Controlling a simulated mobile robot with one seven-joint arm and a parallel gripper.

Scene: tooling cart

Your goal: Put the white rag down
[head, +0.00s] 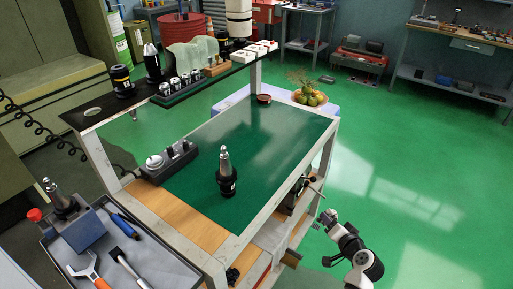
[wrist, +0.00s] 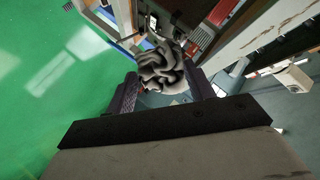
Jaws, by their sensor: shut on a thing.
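The white rag (wrist: 160,72) shows in the wrist view as a crumpled, folded grey-white bundle. My gripper (wrist: 163,84) has one finger on each side of the rag and is shut on it. In the head view my arm is at the lower right, beside the right side of the cart (head: 277,219). I cannot make out the rag or my fingertips clearly there. Whether the rag touches anything beneath it cannot be told.
The cart's green top holds a dark tool holder (head: 226,176) and a grey fixture (head: 168,160). A grey tray (head: 158,262) with tools is at lower left. A raised shelf (head: 98,108) carries more holders and boxes. Much of the green mat is bare; open floor lies right.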

